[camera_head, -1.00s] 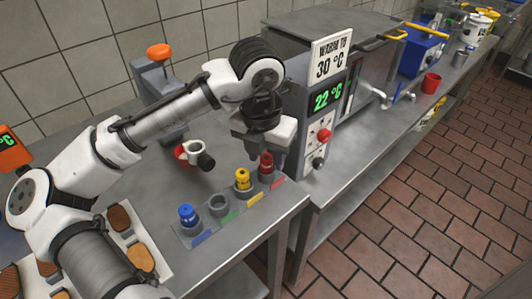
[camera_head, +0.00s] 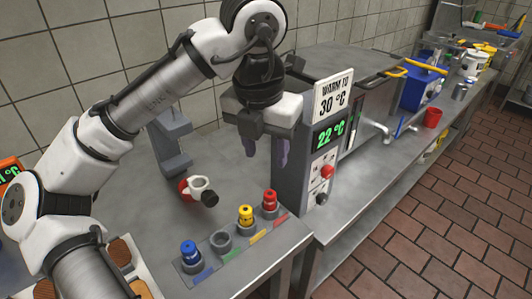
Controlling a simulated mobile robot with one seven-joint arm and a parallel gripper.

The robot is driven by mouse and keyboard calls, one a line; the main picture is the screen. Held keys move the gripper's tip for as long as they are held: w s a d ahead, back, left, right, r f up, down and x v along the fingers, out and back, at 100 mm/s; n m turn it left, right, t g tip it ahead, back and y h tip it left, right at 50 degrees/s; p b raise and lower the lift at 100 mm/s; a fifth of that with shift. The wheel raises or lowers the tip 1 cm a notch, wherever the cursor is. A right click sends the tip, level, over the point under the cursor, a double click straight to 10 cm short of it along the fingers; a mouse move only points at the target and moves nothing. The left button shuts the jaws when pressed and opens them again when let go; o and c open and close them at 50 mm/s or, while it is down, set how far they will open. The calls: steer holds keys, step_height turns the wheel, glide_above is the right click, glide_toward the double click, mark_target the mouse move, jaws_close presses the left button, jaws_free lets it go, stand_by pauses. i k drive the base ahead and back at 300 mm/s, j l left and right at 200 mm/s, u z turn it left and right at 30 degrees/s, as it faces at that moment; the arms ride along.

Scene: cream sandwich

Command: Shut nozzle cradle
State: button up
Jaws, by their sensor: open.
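What looks like the nozzle cradle is a small white ring (camera_head: 199,184) with a red part on its left and a black knob (camera_head: 209,199) at its front right. It sits by the foot of a grey stand (camera_head: 172,140); whether its ring is closed all round is too small to tell. My gripper (camera_head: 266,150) is open and empty, fingers pointing down. It hangs above and to the right of the cradle, apart from it. My arm hides the top of the stand.
A grey warming machine (camera_head: 292,140) reading 22 °C stands close right of my gripper. Bare table lies around the cradle.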

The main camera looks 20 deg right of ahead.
mark_target(201, 189)
steer(key=k, duration=1)
